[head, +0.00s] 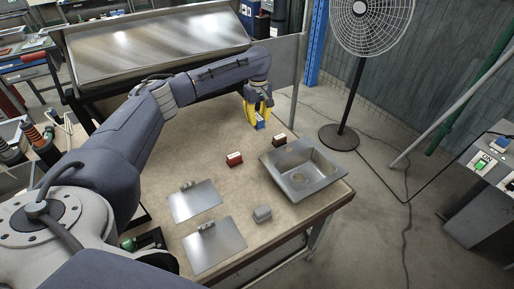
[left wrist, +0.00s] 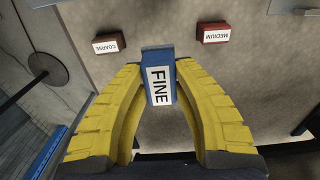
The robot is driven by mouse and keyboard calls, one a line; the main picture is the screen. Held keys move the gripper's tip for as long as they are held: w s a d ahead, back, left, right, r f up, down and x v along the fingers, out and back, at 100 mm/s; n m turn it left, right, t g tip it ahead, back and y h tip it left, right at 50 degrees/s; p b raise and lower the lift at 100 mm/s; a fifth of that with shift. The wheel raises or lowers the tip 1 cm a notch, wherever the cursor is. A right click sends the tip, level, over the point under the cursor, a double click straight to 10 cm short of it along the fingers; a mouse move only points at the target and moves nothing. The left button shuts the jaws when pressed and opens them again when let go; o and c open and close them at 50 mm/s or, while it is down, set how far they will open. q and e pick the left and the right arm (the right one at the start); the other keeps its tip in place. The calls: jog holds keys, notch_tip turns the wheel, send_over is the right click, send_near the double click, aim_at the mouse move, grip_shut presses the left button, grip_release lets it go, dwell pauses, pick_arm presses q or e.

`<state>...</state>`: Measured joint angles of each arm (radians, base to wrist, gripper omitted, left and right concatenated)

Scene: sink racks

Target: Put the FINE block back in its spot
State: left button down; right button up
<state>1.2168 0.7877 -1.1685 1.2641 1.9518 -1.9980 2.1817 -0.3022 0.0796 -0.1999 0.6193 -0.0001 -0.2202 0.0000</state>
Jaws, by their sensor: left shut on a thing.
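The blue FINE block (left wrist: 158,85) has a white label and is held upright between the yellow fingers of my left gripper (left wrist: 160,68). In the head view, my left gripper (head: 258,115) is over the far part of the workbench, with the blue block (head: 261,125) low between its fingertips. I cannot tell whether the block touches the bench. The brown COARSE block (left wrist: 109,43) and the red MEDIUM block (left wrist: 214,33) stand apart from it. In the head view, the COARSE block (head: 279,141) is near the sink and the MEDIUM block (head: 234,159) is left of it. My right gripper is not in view.
A metal sink basin (head: 333,178) sits at the bench's right side. A slanted metal panel (head: 150,45) stands behind. A fan (head: 370,20) stands on the floor beyond the bench.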

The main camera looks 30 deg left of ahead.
pick_arm(q)
notch_tip(320, 180, down, 15)
jog(key=shift+r, duration=0.1)
dwell(0.6)
jog(key=shift+f, duration=0.2)
jog(key=c, duration=1.1)
grip_release()
jog(key=shift+c, duration=0.2)
jog(key=shift+r, duration=0.15)
notch_tip(320, 180, up, 12)
